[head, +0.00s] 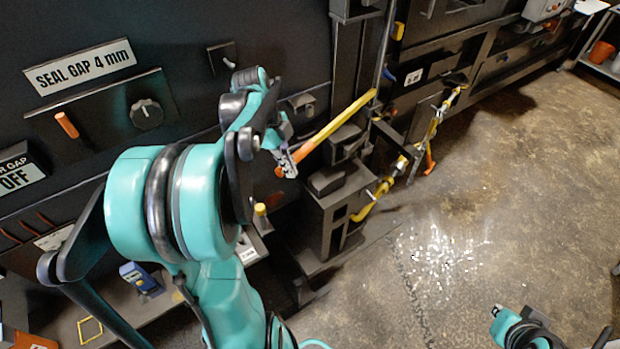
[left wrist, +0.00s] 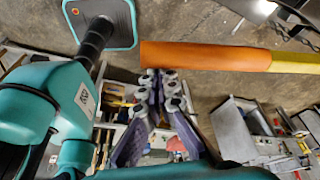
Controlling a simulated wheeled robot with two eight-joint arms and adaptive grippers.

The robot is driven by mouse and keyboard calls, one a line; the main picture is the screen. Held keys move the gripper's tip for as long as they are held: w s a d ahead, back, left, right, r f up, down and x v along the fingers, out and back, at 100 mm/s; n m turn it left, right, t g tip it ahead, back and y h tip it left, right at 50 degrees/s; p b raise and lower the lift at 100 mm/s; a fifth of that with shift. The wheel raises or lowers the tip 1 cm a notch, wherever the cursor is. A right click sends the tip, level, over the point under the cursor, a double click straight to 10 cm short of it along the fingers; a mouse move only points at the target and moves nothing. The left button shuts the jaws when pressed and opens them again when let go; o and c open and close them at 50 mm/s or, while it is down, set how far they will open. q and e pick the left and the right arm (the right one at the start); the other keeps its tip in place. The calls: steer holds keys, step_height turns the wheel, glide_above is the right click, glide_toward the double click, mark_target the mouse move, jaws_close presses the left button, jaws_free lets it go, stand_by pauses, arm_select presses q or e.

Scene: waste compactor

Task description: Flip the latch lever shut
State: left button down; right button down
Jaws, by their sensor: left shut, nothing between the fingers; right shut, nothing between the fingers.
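The latch lever (head: 345,115) is a long yellow bar with an orange grip at its lower left end. It slants down toward my left gripper from the dark latch frame. In the left wrist view its orange grip (left wrist: 205,56) crosses the upper part of the picture, with yellow at right. My left gripper (head: 287,163) is shut and empty beside the grip's end. Its fingertips (left wrist: 160,82) show just below the grip in the wrist view; I cannot tell whether they touch. My right gripper (head: 497,311) is shut near the bottom right, far from the lever, and mostly small in view.
A dark panel holds a black knob (head: 147,114), a small orange-handled lever (head: 67,124) and a "SEAL GAP 4 mm" sign (head: 80,67). A dark box-like bracket (head: 335,200) stands under the lever. The floor at right is open, with pale scraps (head: 440,255).

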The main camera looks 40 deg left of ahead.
arm_select(q)
steer(key=a, duration=0.4)
steer(key=shift+w+a, duration=0.15)
steer(key=shift+a, duration=0.15)
